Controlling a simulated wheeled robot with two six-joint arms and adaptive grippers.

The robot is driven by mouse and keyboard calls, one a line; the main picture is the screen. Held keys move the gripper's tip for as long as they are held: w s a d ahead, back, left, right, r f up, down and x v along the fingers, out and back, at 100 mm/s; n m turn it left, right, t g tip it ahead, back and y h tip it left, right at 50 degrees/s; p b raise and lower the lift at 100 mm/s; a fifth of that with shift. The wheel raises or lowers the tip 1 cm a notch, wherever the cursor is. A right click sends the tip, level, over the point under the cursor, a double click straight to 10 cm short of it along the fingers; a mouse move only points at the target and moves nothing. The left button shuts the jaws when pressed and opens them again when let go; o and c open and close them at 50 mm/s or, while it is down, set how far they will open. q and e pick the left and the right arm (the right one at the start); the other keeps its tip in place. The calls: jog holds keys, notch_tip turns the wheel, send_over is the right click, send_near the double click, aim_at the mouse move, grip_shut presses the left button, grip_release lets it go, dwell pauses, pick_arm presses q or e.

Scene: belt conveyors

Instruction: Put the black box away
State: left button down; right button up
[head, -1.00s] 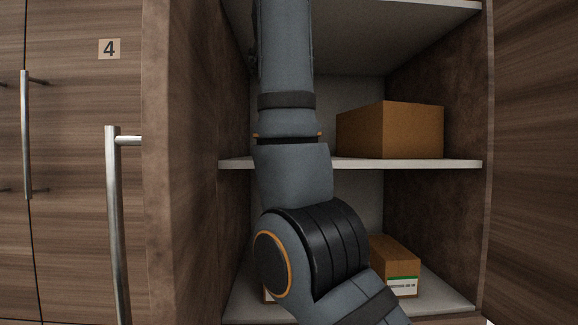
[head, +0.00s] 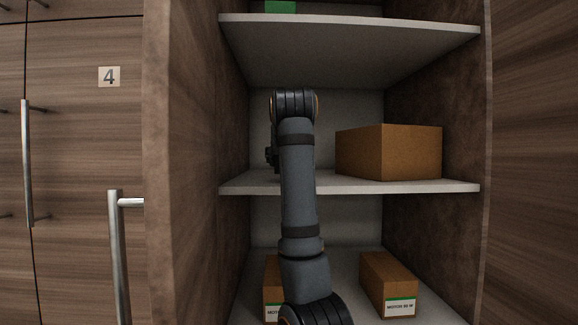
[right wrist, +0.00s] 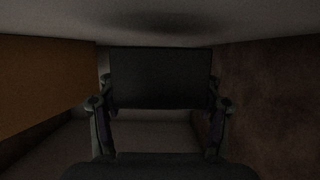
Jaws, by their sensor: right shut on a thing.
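My right arm reaches into the middle compartment of the open cabinet, left of a brown box. In the right wrist view my right gripper (right wrist: 160,100) is shut on the black box (right wrist: 160,76), with a finger at each side of it. A pale surface with a dark shadow lies along the top of that view, close to the black box; I cannot tell whether they touch. In the head view the black box is hidden behind my arm. My left gripper is not in view.
The brown box (head: 390,153) stands on the right of the middle shelf (head: 440,187); it also shows in the right wrist view (right wrist: 40,80). Two labelled brown boxes (head: 388,284) (head: 272,285) are below. A green thing (head: 280,6) is on the upper shelf. A handled door (head: 115,260) is left.

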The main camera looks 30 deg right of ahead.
jog(key=shift+w+d+f, duration=0.1)
jog(key=shift+w+f, duration=0.05)
jog(key=shift+f, duration=0.8)
jog(key=shift+f, duration=0.15)
jog(key=o, duration=1.4)
jog(key=shift+c, duration=0.2)
